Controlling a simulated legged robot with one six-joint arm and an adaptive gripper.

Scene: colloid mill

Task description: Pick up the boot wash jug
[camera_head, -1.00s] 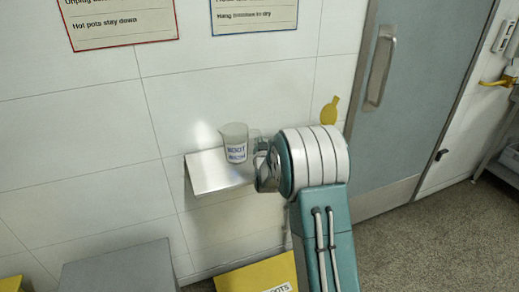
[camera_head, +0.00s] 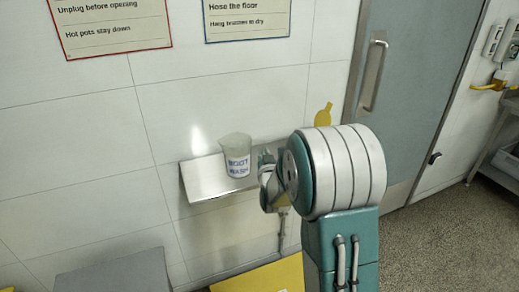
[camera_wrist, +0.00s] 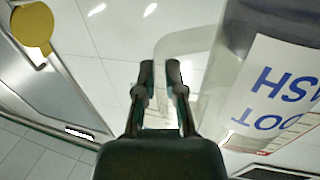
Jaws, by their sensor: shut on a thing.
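The boot wash jug (camera_head: 237,160) is a clear beaker-like jug with a white label in blue letters. It stands upright over the metal wall shelf (camera_head: 208,178); I cannot tell whether its base touches the shelf. My gripper (camera_head: 264,160) is at the jug's right side, partly hidden by my arm. In the wrist view, the jug (camera_wrist: 240,75) fills the right side. Its pale loop handle (camera_wrist: 180,45) reaches to my gripper's fingertips (camera_wrist: 162,75), which are shut on it.
Two signs (camera_head: 112,25) hang on the tiled wall above. A grey door (camera_head: 405,100) stands to the right, with a yellow shape (camera_head: 323,115) on the wall beside it. Below are a grey box top (camera_head: 118,275) and a yellow box (camera_head: 262,278).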

